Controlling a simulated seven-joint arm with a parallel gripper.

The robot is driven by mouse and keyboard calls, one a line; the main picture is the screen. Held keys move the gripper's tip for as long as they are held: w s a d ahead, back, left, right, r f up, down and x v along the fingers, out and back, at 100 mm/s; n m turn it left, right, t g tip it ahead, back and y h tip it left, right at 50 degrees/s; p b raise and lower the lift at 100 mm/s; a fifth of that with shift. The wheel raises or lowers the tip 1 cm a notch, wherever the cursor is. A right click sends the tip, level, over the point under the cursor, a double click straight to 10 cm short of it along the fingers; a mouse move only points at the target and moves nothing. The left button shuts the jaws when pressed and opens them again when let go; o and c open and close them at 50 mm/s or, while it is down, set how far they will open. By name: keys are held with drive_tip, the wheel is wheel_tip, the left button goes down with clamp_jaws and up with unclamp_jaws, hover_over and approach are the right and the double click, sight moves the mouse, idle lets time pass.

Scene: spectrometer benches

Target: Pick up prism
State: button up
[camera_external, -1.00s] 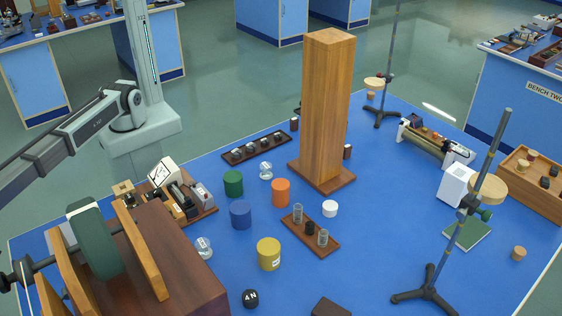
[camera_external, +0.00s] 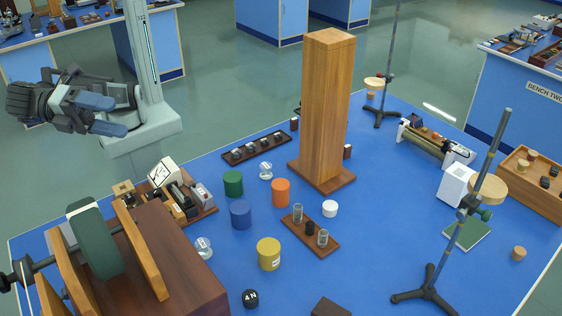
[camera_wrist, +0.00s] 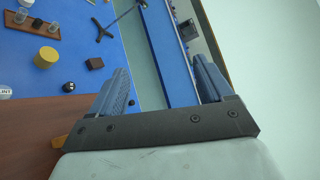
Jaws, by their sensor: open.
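My gripper (camera_external: 120,116) is at the upper left in the external view, in front of my column and well above the blue bench (camera_external: 370,240). Its two blue-grey fingers are apart with nothing between them; they also show in the wrist view (camera_wrist: 162,68). I cannot tell for certain which thing is the prism. Two small clear glass pieces stand on the bench: one (camera_external: 265,170) beside the green cylinder, and one (camera_external: 204,247) near the dark wooden box. Their shapes are too small to make out. My gripper is far from both.
A tall wooden tower (camera_external: 326,110) stands mid-bench. Green (camera_external: 233,183), blue (camera_external: 240,215), orange (camera_external: 281,192) and yellow (camera_external: 268,254) cylinders stand before it. A wheel on wooden supports (camera_external: 95,240) rises at front left. Metal stands (camera_external: 470,210) rise at right.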

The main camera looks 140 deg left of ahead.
drive_tip(key=a+f+n+g, duration=0.3)
drive_tip(key=a+g, duration=0.1)
drive_tip(key=a, duration=1)
drive_tip(key=n+g+h, duration=0.8)
drive_tip(key=n+h, duration=0.1)
drive_tip(key=h, duration=0.2)
hover_over(266, 165)
wheel_tip(266, 165, down, 35)
drive_tip(key=f, duration=0.8)
drive_tip(key=shift+w+a, duration=0.2)
drive_tip(key=shift+s+d+f, duration=0.1)
drive_tip(key=shift+d+f, duration=0.05)
drive_tip(key=shift+f, duration=1.15)
drive_tip(key=shift+s+d+f, duration=0.1)
drive_tip(key=shift+f, duration=1.15)
drive_tip(key=shift+c, duration=0.5)
drive_tip(key=c, duration=1.1)
